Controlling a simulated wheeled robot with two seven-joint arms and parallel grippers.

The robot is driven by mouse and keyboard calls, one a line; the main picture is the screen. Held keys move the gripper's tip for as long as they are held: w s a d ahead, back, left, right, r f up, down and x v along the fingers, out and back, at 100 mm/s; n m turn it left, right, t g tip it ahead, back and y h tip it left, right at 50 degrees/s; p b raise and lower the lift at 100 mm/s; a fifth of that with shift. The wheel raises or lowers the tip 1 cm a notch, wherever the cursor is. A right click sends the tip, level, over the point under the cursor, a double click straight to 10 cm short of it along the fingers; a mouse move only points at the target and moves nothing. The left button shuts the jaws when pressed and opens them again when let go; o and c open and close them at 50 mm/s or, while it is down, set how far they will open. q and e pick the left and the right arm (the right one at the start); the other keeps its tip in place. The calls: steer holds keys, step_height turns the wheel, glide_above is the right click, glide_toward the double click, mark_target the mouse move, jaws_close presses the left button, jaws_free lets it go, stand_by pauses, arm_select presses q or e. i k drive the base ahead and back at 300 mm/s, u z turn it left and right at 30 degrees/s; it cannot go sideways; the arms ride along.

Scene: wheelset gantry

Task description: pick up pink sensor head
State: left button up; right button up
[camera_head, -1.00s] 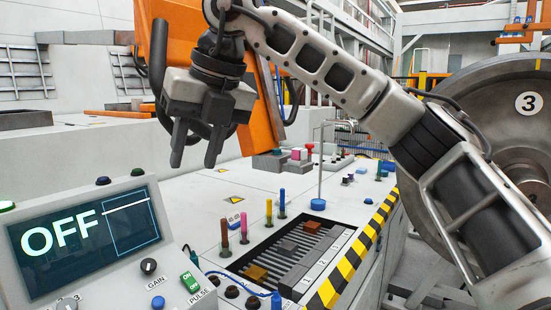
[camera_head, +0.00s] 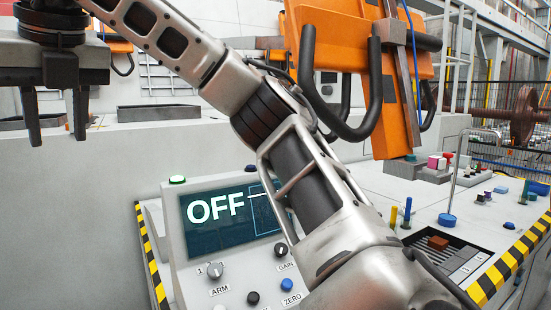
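The pink sensor head (camera_head: 433,162) looks like a small pink block at the back right of the bench, beside a red knob-topped part. It is small in the view and its lower part is hard to make out. My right gripper (camera_head: 56,137) hangs at the far left edge of the view, its two dark fingers pointing down and apart, with nothing between them. It is far to the left of the pink sensor head. My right arm crosses the middle of the view in front of the console. My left gripper is not in view.
A console (camera_head: 225,225) with an OFF screen stands at the front. An orange machine (camera_head: 350,40) with black handles hangs behind it. Blue and yellow pegs, a thin post on a blue base (camera_head: 447,220) and a slotted rack (camera_head: 448,256) stand right, near a striped edge.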

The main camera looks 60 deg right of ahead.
mark_target(433, 161)
steer(key=u, duration=1.45)
steer(key=k, duration=2.7)
steer(key=z, duration=2.1)
steer(key=i, duration=0.5)
steer(key=u, duration=0.05)
